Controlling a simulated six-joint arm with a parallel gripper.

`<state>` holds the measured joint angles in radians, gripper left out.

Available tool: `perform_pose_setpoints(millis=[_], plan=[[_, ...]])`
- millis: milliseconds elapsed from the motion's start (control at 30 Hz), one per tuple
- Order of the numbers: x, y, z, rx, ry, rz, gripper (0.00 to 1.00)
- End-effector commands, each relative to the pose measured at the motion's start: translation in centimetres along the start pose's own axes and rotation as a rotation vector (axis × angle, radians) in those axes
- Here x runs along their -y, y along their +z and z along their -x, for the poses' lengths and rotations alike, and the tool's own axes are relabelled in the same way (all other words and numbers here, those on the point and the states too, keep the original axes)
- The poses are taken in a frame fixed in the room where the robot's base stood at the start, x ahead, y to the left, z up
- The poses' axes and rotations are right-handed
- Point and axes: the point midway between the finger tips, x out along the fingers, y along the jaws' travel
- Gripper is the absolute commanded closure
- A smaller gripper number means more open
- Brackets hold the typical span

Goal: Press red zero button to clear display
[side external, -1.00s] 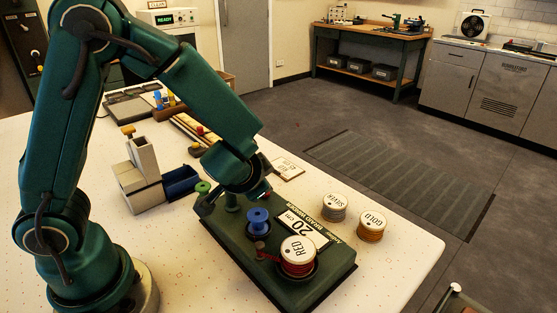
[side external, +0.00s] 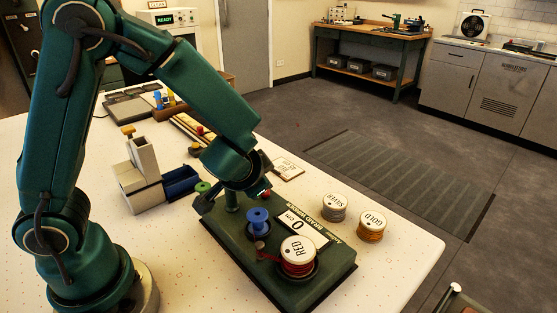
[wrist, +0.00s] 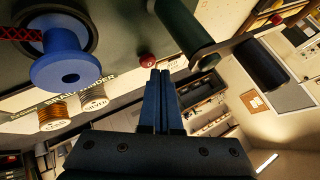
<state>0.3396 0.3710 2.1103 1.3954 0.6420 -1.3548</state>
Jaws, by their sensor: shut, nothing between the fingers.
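The green braid winder (side external: 325,265) lies on the white table. Its display (side external: 297,223) reads 0 cm. The red zero button (wrist: 147,60) shows in the wrist view just beyond my fingertips, and as a small red spot in the side view (side external: 266,194). My gripper (wrist: 160,73) is shut and empty, with its tips right beside the button; I cannot tell whether they touch it. In the side view the fingers are largely hidden by the wrist. A blue spool (side external: 258,221) and a spool labelled RED (side external: 298,255) sit on the winder.
Spools labelled SILVER (side external: 334,208) and GOLD (side external: 371,226) stand behind the winder. A green post (wrist: 185,28) rises close to my fingers. The table's right corner is clear.

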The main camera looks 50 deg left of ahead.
Motion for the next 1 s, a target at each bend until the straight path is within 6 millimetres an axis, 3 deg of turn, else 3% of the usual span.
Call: perform_pose_setpoints(millis=[533, 1000], plan=[[0.5, -0.5, 0.6, -0.002, 0.0, 0.002, 1.0], [2.6, -2.7, 3.5, -0.004, -0.001, 0.004, 1.0]])
